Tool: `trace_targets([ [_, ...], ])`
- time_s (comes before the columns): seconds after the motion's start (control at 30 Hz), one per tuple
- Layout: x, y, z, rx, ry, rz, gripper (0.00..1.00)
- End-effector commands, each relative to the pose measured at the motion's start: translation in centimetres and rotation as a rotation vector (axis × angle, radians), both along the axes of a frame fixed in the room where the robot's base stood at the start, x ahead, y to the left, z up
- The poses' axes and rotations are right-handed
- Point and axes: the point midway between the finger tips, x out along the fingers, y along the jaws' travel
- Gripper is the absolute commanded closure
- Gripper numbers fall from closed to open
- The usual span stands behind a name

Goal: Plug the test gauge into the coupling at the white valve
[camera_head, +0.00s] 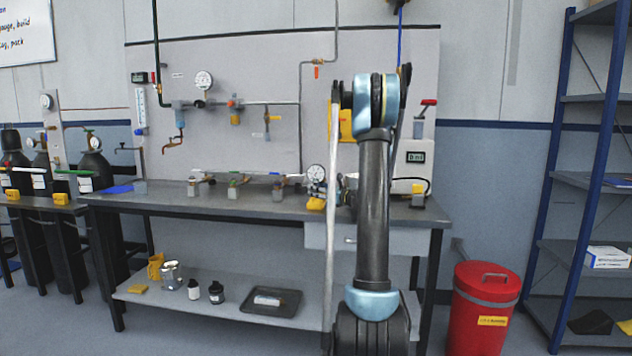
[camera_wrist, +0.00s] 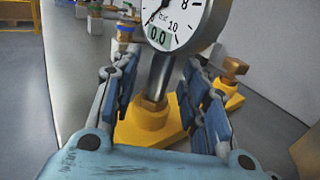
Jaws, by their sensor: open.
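In the head view the gauge (camera_head: 317,173) is on the right part of the bench. My gripper (camera_wrist: 160,80) is open, with its blue-padded fingers on either side of the stem and a visible gap on each side.
Another yellow holder with a brass fitting (camera_wrist: 232,72) is right of the gauge. The front strip of the bench (camera_head: 225,206) is clear.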

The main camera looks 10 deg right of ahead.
Motion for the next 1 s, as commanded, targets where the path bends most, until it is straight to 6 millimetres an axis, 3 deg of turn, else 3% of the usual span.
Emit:
trace_targets([
  [0.33,0.9,0.7,0.0,0.0,0.0,0.0,0.61],
  [0.5,0.9,0.7,0.0,0.0,0.0,0.0,1.0],
  [0.83,0.9,0.7,0.1,0.0,0.0,0.0,1.0],
  [1.0,0.8,0.7,1.4,0.0,0.0,0.0,1.0],
])
